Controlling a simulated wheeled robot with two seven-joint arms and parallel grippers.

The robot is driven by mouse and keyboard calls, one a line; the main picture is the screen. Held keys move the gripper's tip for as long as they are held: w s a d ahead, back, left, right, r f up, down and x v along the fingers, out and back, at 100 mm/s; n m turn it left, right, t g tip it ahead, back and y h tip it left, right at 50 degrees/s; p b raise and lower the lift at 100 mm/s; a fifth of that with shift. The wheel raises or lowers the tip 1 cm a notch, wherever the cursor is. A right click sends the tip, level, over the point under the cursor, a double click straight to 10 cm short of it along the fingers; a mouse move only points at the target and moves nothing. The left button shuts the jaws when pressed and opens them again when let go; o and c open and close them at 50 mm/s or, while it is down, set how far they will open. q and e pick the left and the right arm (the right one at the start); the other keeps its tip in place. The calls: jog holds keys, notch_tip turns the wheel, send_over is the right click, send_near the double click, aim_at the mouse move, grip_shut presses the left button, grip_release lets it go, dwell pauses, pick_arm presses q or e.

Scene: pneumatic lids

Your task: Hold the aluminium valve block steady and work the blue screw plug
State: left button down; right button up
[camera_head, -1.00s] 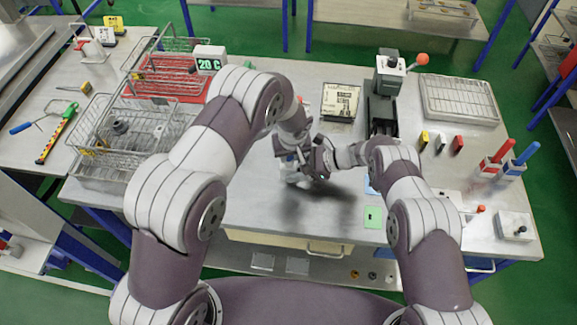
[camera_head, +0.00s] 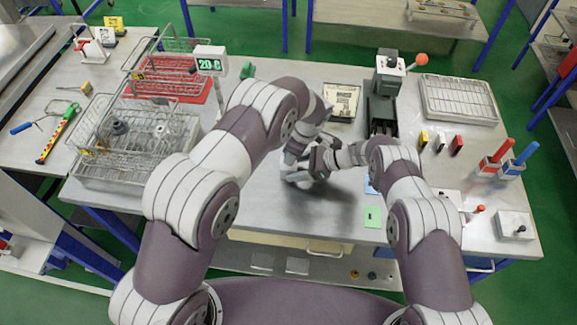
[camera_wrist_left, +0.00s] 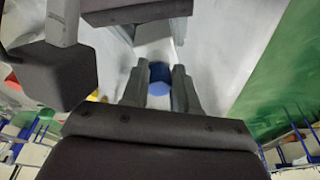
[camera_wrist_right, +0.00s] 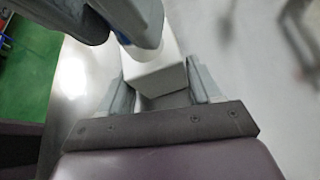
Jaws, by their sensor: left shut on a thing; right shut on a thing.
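The blue screw plug (camera_wrist_left: 159,74) shows in the left wrist view between the two fingers of my left gripper (camera_wrist_left: 158,82), which is shut on it. The pale aluminium valve block (camera_wrist_right: 157,68) sits between the fingers of my right gripper (camera_wrist_right: 160,85), which is shut on it. In the head view my left gripper (camera_head: 294,158) and right gripper (camera_head: 318,162) meet closely over the middle of the table. They hide most of the block (camera_head: 300,178) and the plug there.
Wire baskets (camera_head: 130,150) and a display (camera_head: 209,60) stand to the left. A press (camera_head: 384,95) and a wire tray (camera_head: 458,98) stand at the back right. A green card (camera_head: 373,217) lies near the front edge.

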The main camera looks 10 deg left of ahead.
pick_arm(q)
jog(key=n, duration=0.2)
jog(key=w+n, duration=0.1)
jog(key=shift+a+n+g, duration=0.1)
jog(key=shift+n+g, duration=0.3)
jog(key=c, duration=0.8)
grip_release()
jog(key=shift+c, duration=1)
jog(key=m, duration=0.3)
jog(key=shift+s+t, duration=0.3)
jog(key=shift+t, duration=0.1)
jog(key=m, duration=0.3)
jog(key=m+t, duration=0.1)
jog(key=m, duration=0.1)
jog(key=shift+s+a, duration=0.15)
jog(key=shift+s, duration=0.2)
jog(key=m, duration=0.2)
jog(key=m+h, duration=0.1)
jog(key=m, duration=0.2)
jog(key=shift+s+a+m+t+h, duration=0.15)
jog(key=shift+a+m+t+h, duration=0.15)
jog(key=shift+a+t, duration=0.1)
jog(key=m, duration=0.2)
jog(key=shift+m+h, duration=0.3)
